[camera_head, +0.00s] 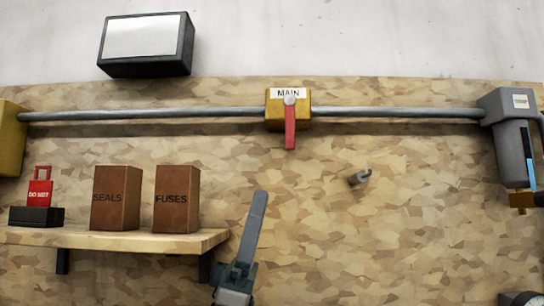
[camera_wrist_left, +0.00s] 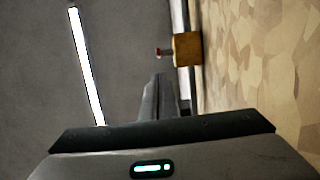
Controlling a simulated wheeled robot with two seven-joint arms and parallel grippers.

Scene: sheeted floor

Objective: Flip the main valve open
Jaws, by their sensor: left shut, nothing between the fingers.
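The main valve is a yellow block (camera_head: 273,112) labelled MAIN on a grey horizontal pipe (camera_head: 160,113), high on the chipboard wall. Its red handle (camera_head: 290,128) hangs straight down, across the pipe. In the left wrist view the yellow block (camera_wrist_left: 188,49) and red handle (camera_wrist_left: 160,52) show ahead of the fingers. My left gripper (camera_head: 258,198) is shut and empty, pointing up, below and left of the handle and apart from it. It also shows in the left wrist view (camera_wrist_left: 158,82). My right gripper is not in view.
A wooden shelf (camera_head: 120,239) at left holds a SEALS box (camera_head: 116,198), a FUSES box (camera_head: 177,199) and a red DO NOT tag (camera_head: 40,192). A hook (camera_head: 360,177) sticks out right of the handle. A grey filter unit (camera_head: 513,150) hangs at far right.

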